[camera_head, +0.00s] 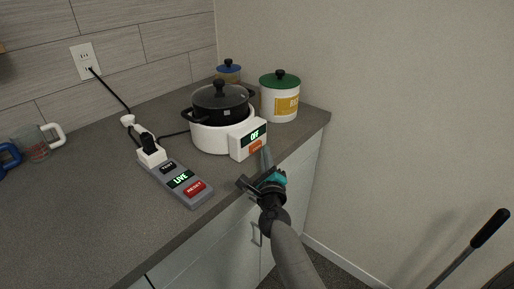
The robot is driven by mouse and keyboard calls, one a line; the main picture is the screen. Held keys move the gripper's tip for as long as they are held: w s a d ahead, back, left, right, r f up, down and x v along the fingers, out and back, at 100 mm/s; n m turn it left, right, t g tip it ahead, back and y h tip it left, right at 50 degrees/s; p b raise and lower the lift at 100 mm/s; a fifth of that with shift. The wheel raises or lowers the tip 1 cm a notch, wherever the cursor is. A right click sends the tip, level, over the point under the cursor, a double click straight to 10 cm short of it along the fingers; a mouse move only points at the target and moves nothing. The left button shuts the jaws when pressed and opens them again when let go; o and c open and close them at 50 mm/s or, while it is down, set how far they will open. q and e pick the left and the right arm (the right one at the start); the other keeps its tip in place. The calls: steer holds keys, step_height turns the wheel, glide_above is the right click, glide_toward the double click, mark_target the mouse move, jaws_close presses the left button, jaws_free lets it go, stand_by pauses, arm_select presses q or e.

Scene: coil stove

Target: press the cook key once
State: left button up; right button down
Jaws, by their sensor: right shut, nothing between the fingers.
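The coil stove (209,138) is a white round cooker on the grey counter, with a black lidded pot (221,104) on it. Its front panel (240,153) has a display (255,135) reading "OFF" in green. The orange cook key (256,146) is below the display; its lettering is too small to read. My right gripper (266,153) is shut and empty, with its fingertips pointing up just right of the cook key. I cannot tell whether they touch the panel. My left gripper is not in view.
A grey power strip (173,174) with a "LIVE" display and red reset button (195,188) lies left of the stove. A green-lidded canister (280,104) and a blue-lidded jar (229,72) stand behind. Mugs (37,144) are at far left. The front-left counter is clear.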

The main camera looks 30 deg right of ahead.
steer(key=shift+w+a, duration=0.1)
steer(key=shift+w, duration=0.05)
steer(key=shift+w+a, duration=0.1)
steer(key=shift+w, duration=0.15)
steer(key=shift+w+a, duration=0.15)
steer(key=shift+w, duration=0.3)
stand_by(0.6)
stand_by(0.4)
steer(key=shift+s+d, duration=0.3)
steer(key=shift+s, duration=0.55)
steer(key=s, duration=0.1)
steer(key=s+d, duration=0.1)
steer(key=s, duration=0.1)
steer(key=s+d+p, duration=0.1)
steer(key=shift+s, duration=0.3)
